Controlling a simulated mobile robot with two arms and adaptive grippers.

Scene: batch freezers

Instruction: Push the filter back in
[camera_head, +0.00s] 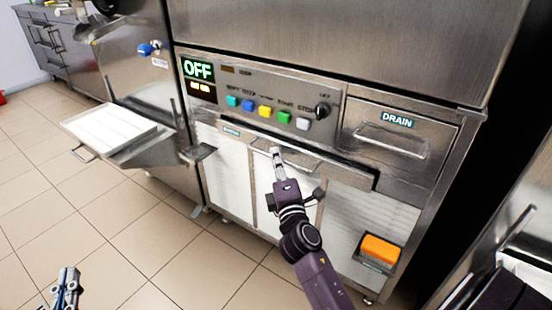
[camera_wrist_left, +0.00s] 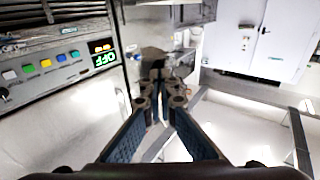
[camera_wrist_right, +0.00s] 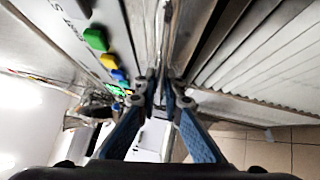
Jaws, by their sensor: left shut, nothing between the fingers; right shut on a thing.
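The filter drawer (camera_head: 340,170), a long metal tray front with a small teal label I cannot read clearly, sits below the button panel and stands out a little from the machine. My right gripper (camera_head: 276,152) is at the middle of this front, by its bar handle (camera_head: 306,165). It is shut on a thin metal part there, and in the right wrist view the fingertips (camera_wrist_right: 162,78) meet at a narrow metal edge. The exact grip is partly hidden. My left gripper (camera_head: 68,274) is shut and empty, low at the left above the floor; its fingers show in the left wrist view (camera_wrist_left: 157,88).
The button panel (camera_head: 265,107) with an OFF display is above the drawer. The DRAIN drawer (camera_head: 398,133) is at the right, and an orange block (camera_head: 380,249) sits low below it. A metal shelf with a white tray (camera_head: 108,134) juts out at left. Tiled floor (camera_head: 180,270) is open in front.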

